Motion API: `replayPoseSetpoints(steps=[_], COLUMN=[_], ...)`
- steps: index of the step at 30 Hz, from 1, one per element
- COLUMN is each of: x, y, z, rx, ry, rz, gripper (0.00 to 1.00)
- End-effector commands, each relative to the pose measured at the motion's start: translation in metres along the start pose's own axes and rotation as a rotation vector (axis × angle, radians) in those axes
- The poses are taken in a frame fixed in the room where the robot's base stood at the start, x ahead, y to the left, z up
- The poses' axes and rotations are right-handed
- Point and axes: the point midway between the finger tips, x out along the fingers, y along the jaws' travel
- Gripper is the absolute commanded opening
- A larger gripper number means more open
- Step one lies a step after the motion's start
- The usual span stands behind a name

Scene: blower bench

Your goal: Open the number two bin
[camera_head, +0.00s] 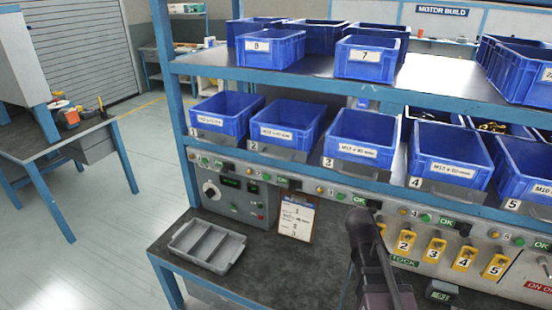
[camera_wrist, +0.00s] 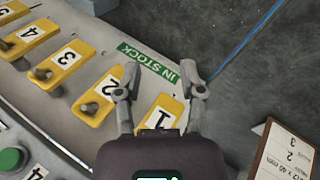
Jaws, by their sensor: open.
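The number two bin (camera_head: 285,125) is a blue open-topped bin with a white label on the middle shelf, between bins 1 and 3. A small 2 tag (camera_head: 253,147) is at its lower left. Contact cannot be told.
Green OK buttons and small lamps line the panel's upper edge. More blue bins (camera_head: 368,58) stand on the top shelf. Open floor lies to the left, before another bench (camera_head: 60,145).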

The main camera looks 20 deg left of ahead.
Motion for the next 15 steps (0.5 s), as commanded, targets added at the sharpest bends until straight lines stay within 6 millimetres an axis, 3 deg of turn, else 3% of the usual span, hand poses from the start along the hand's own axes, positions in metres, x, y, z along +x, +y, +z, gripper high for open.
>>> replayPoseSetpoints(steps=[3,8,15], x=[-0.021,-0.051,-0.11], y=[-0.015,-0.035,-0.074], z=[-0.024,-0.051,-0.086], rx=[-0.058,-0.124,-0.209], ry=[0.048,0.119,0.248], rz=[0.112,0.26,0.477], gripper=[0.51,0.51,0.51])
